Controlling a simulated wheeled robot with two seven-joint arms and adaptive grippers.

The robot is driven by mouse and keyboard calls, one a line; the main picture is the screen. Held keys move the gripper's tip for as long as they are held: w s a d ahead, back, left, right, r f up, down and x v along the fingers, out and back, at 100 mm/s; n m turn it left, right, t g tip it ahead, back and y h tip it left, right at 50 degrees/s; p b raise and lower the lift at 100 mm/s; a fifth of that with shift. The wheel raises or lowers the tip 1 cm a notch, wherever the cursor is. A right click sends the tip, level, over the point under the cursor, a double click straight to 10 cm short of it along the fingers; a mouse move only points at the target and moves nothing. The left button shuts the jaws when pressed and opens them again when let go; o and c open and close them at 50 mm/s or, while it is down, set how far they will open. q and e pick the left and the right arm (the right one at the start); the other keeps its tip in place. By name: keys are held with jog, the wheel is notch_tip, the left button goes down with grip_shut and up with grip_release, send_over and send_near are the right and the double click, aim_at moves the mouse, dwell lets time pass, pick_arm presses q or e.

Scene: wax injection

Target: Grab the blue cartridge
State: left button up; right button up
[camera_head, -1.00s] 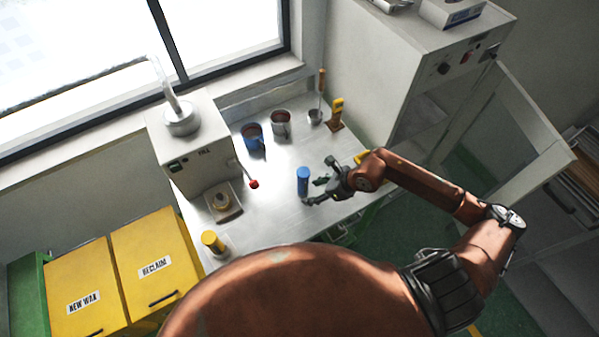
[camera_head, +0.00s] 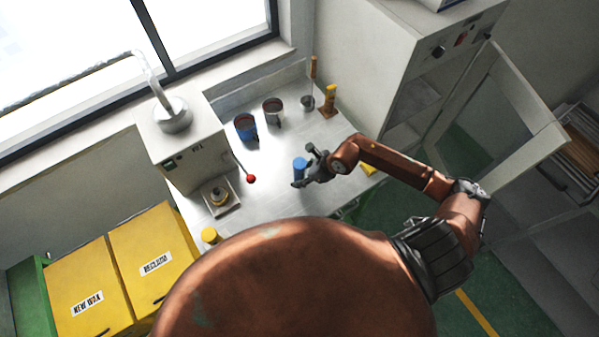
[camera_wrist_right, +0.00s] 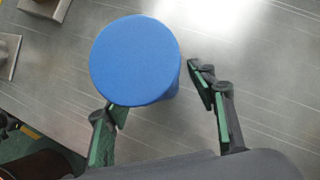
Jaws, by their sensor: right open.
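The blue cartridge (camera_head: 299,168) stands upright on the metal table. My right gripper (camera_head: 304,170) is at it from the right in the head view, with its fingers on either side of its near part. In the right wrist view the cartridge's round blue top (camera_wrist_right: 135,60) is between and slightly ahead of the open fingers of my right gripper (camera_wrist_right: 158,100). The left finger is close to the cartridge and overlaps its edge; a gap shows on the right side. I cannot tell whether either finger touches it. My left gripper is not in view.
A wax machine (camera_head: 180,145) with a red-knobbed lever stands left on the table. A blue pot (camera_head: 246,128), a dark pot (camera_head: 272,112) and a small cup (camera_head: 307,103) stand behind. A yellow cylinder (camera_head: 209,235) is at the front left. An open-doored cabinet (camera_head: 405,60) stands right.

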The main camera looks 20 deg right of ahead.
jog(key=shift+w+a+f, duration=0.25)
jog(key=shift+f, duration=0.25)
jog(key=shift+r, duration=0.1)
grip_shut()
